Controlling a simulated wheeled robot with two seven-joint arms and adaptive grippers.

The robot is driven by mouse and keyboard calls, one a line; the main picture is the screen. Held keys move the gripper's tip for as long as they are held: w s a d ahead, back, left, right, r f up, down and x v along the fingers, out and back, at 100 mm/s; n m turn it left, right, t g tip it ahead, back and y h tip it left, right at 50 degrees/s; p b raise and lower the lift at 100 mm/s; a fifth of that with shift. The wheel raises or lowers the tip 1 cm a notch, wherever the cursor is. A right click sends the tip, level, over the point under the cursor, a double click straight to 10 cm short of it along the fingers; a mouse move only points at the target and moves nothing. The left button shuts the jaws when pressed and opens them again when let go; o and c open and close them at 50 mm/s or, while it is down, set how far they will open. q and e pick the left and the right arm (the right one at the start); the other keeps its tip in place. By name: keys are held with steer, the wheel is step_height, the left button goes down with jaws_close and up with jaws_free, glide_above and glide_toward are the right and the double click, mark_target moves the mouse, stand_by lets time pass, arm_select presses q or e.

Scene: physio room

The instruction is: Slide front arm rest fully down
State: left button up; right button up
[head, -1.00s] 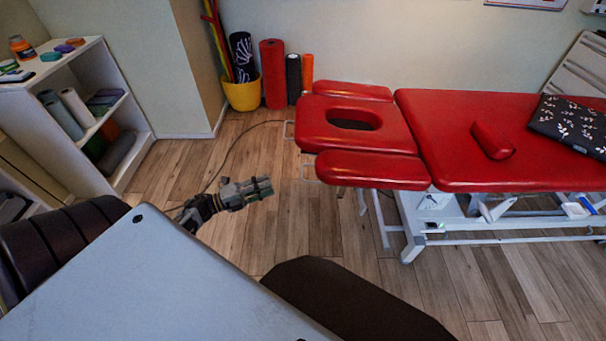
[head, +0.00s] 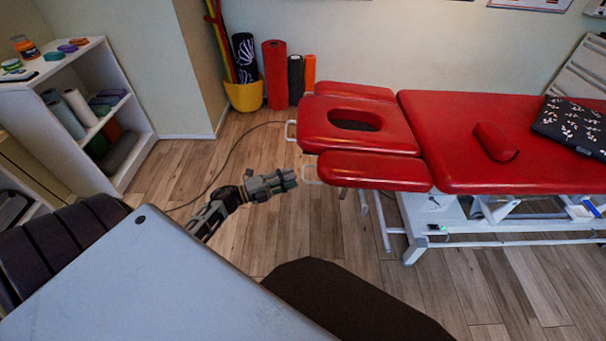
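The red treatment table (head: 460,140) has a head section (head: 315,130) with an oval face hole. A second arm rest (head: 353,90) lies on the far side. A thin white handle (head: 310,175) sticks out from the front arm rest's left end. My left gripper (head: 288,180) is just left of this handle, its fingers pointing at it. Its fingers are too small to tell open from shut. My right gripper is out of view.
A white shelf (head: 143,120) stands at the left, and a yellow pot (head: 244,97) with rolls stands by the wall. A red wedge (head: 494,142) and a dark patterned cushion (head: 572,126) lie on the table. A cable (head: 231,152) runs along the floor. Floor left of the table is open.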

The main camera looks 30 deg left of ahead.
mark_target(303, 172)
arm_select(q)
steer(key=shift+x, duration=2.85)
jaws_close()
